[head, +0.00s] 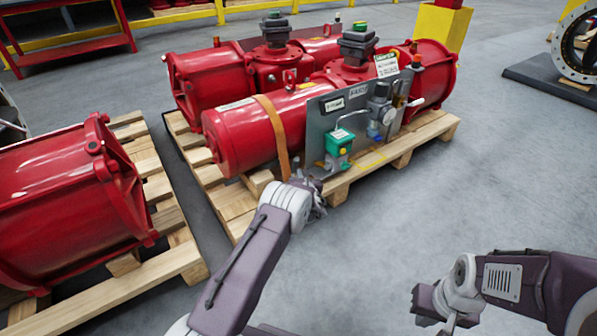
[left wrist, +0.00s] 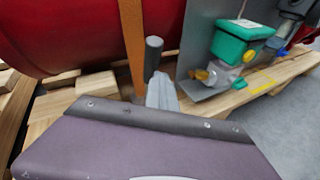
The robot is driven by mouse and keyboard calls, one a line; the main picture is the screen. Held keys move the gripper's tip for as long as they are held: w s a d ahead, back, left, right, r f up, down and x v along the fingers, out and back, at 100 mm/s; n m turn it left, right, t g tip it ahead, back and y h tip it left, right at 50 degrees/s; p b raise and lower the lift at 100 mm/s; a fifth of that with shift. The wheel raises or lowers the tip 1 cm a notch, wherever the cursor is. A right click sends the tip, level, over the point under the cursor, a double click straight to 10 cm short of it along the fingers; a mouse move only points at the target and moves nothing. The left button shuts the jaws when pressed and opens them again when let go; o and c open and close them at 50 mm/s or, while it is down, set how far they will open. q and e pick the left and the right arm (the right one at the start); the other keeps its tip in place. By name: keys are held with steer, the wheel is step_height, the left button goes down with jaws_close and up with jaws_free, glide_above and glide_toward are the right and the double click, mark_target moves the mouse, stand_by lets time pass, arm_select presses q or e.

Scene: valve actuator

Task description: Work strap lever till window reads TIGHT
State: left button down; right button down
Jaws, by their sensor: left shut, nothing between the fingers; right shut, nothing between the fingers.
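An orange strap (head: 277,135) runs down over the red cylinder (head: 237,136) of the actuator on the pallet. In the left wrist view the strap (left wrist: 132,45) hangs just left of a short dark grey upright handle (left wrist: 153,56), which looks like the strap lever. My left gripper (head: 318,202) is low at the strap's bottom end, shut and empty. In the left wrist view a pale grey piece (left wrist: 162,94), apparently its closed fingers, overlaps the handle's lower end; contact is unclear. I cannot make out a window reading. My right gripper (head: 425,302) is shut and empty over bare floor.
A green box (head: 340,141) and a grey panel (head: 334,115) with gauges and pipes stand right of the strap. The wooden pallet (head: 233,205) lies beneath. Another red cylinder (head: 70,200) sits on a pallet at left.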

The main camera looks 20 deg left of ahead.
mark_target(294, 164)
arm_select(q)
steer(key=shift+w+a+r+b, duration=0.5)
steer(key=shift+w+a, duration=0.25)
steer(key=shift+a, duration=0.25)
steer(key=shift+w+a+r+b, duration=0.35)
steer(key=shift+w+a+r, duration=0.3)
steer(key=shift+a, duration=0.3)
stand_by(2.4)
steer(key=shift+f, duration=0.15)
steer(key=s+d+f+p, duration=0.1)
steer(key=s+d+f, duration=0.2)
steer(key=s+d, duration=0.1)
steer(key=shift+s+d, duration=0.15)
steer(key=shift+d, duration=0.7)
stand_by(0.5)
steer(key=shift+s+d+f, duration=0.3)
steer(key=shift+s+d, duration=0.15)
steer(key=shift+d, duration=0.15)
steer(key=shift+s+d+f, duration=0.3)
steer(key=shift+s+d, duration=0.2)
steer(key=shift+d, duration=0.15)
steer(key=shift+s+d+f, duration=0.3)
steer(key=shift+s+d, duration=0.15)
steer(key=shift+d, duration=0.15)
